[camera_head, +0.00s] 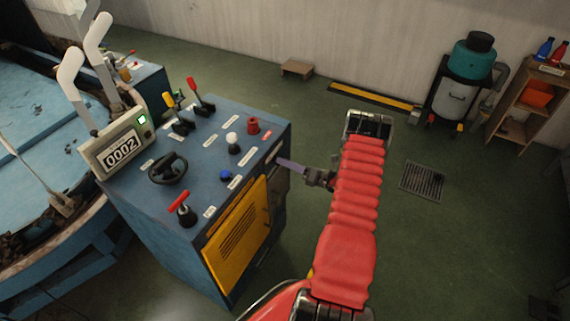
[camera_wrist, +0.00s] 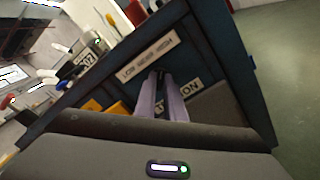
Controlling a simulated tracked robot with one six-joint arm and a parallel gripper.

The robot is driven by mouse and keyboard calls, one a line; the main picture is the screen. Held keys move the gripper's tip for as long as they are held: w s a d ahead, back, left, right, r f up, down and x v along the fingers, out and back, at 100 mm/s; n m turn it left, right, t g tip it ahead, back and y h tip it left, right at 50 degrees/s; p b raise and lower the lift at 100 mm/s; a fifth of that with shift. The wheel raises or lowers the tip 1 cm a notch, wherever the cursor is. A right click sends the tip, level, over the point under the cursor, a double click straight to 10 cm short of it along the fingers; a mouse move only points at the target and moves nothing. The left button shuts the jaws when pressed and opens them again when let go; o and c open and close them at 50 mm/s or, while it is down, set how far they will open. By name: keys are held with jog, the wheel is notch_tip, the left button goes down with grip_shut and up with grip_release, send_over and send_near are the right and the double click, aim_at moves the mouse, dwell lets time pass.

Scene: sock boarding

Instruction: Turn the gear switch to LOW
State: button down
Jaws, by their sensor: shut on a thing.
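The blue control cabinet (camera_head: 165,215) stands left of my arm, and my gripper (camera_head: 281,162) reaches its right side from the right. In the wrist view, the two pale purple fingers of my gripper (camera_wrist: 160,79) are close together at the cabinet's dark side panel. They are shut on a small dark part, the gear switch (camera_wrist: 160,74), mostly hidden between the fingertips. A white label (camera_wrist: 147,59) with upside-down print, seemingly a gear label, sits just above the fingertips. I cannot tell which setting the switch points to.
The cabinet top carries a black handwheel (camera_head: 168,168), a red-handled lever (camera_head: 181,205), a white knob (camera_head: 232,139) and a counter display (camera_head: 121,150). A yellow vented door (camera_head: 237,235) is on its front. Floor to the right is open around a drain grate (camera_head: 423,181).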

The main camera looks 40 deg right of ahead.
jog(key=shift+n, duration=0.5)
jog(key=shift+s+a+n, duration=0.1)
jog(key=shift+a+n, duration=0.05)
jog(key=shift+n, duration=4.05)
jog(key=shift+s+a+n, duration=0.1)
jog(key=shift+n, duration=4.1)
jog(key=shift+f, duration=0.1)
jog(key=c, duration=1.8)
grip_release()
jog(key=shift+w, duration=0.1)
jog(key=shift+c, duration=0.2)
jog(key=v, duration=1.3)
jog(key=shift+s+d, duration=0.2)
jog(key=shift+s, duration=0.15)
